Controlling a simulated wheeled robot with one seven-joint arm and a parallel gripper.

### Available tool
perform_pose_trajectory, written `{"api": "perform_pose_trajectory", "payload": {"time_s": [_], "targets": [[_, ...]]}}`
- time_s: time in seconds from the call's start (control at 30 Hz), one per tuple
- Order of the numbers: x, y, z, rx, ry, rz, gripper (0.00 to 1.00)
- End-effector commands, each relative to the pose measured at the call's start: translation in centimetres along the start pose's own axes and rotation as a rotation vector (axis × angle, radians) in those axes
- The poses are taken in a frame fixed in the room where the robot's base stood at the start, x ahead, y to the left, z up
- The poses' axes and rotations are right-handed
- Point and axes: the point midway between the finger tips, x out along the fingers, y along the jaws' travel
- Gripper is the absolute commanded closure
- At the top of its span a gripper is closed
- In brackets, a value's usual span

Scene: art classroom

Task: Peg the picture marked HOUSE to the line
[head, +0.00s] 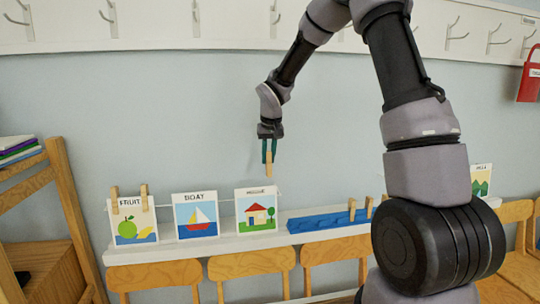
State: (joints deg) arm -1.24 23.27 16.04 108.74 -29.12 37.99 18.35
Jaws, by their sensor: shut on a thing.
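The HOUSE picture (257,212) stands upright behind the shelf edge, its top near the thin line (227,200). No peg shows on it. My gripper (269,150) is above the picture's top right part, pointing down. It is shut on a wooden peg (268,170), whose lower end is a little above the card and looks apart from it. A blue tray (318,222) on the shelf to the right holds wooden pegs (352,209).
The FRUIT picture (133,221) has two pegs on its top edge. The BOAT picture (196,216) shows no pegs. Another picture (481,180) is partly hidden behind my arm. Chairs (253,264) line the white shelf (245,243). Hooks (275,18) run along the wall above.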

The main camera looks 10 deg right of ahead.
Motion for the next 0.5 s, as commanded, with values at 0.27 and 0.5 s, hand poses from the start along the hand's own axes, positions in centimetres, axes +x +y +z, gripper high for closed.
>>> {"api": "perform_pose_trajectory", "payload": {"time_s": [0.27, 0.5], "targets": [[1.4, 0.0, 0.2, 0.0, -0.001, 0.0, 1.0], [2.6, 0.0, 0.3, -0.002, -0.001, 0.0, 1.0]]}}
